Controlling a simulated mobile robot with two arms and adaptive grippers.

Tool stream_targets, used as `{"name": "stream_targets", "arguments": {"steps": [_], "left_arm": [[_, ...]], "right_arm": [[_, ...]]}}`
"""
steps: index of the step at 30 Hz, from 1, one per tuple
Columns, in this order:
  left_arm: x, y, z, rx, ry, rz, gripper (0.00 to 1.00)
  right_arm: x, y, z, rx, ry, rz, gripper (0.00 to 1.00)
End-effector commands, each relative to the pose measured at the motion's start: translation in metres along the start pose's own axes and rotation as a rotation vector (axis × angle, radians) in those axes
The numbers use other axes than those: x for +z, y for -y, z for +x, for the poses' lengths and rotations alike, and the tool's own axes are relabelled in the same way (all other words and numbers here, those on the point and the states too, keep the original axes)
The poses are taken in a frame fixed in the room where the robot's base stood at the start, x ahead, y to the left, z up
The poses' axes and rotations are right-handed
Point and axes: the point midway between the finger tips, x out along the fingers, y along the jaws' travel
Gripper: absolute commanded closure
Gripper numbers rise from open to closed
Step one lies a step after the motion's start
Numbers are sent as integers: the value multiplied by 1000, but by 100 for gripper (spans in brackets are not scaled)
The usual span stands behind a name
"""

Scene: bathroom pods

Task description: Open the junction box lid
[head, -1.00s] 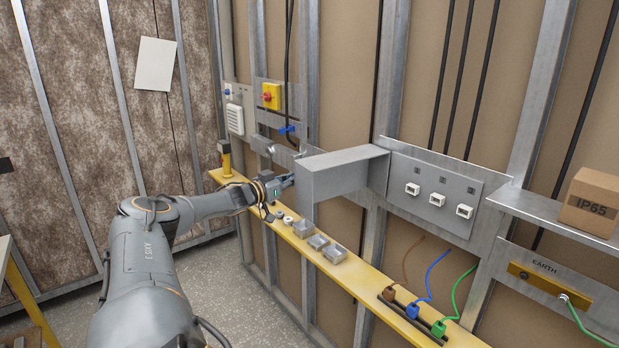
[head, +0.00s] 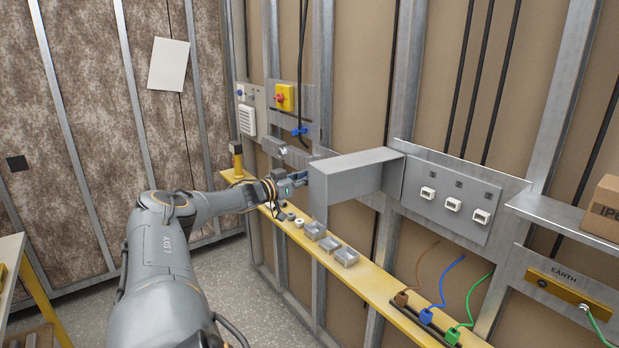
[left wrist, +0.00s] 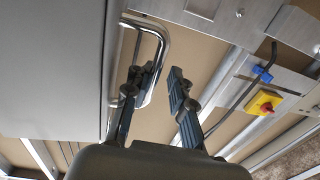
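The junction box (head: 452,200) is a grey wall unit with three white sockets showing in its face. Its grey lid (head: 345,190) stands out from the wall at the left side of the box, swung open. In the left wrist view the lid (left wrist: 50,70) fills the left side, with a chrome bar handle (left wrist: 160,50) on its edge. My left gripper (head: 304,180) is at the lid's outer end. Its two dark fingers (left wrist: 155,103) are spread apart, with the handle bar close to the left finger. I cannot tell whether they touch. My right gripper is out of view.
A yellow ledge (head: 385,290) below carries small grey boxes (head: 330,245) and brown, blue and green plugs. A yellow-red switch (head: 285,97) is on the wall to the left. A shelf (head: 550,215) with a cardboard box (head: 605,208) is at the right.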

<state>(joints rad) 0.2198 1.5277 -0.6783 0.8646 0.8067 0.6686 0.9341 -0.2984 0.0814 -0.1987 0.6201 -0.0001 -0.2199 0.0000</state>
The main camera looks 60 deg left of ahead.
Motion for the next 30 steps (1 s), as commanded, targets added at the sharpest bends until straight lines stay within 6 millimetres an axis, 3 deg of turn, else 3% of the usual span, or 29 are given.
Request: {"name": "stream_targets", "arguments": {"steps": [14,30], "left_arm": [[5,0,-6,5,12,4,84],[3,-3,-52,7,12,5,84]], "right_arm": [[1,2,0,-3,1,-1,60],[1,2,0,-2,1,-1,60]]}}
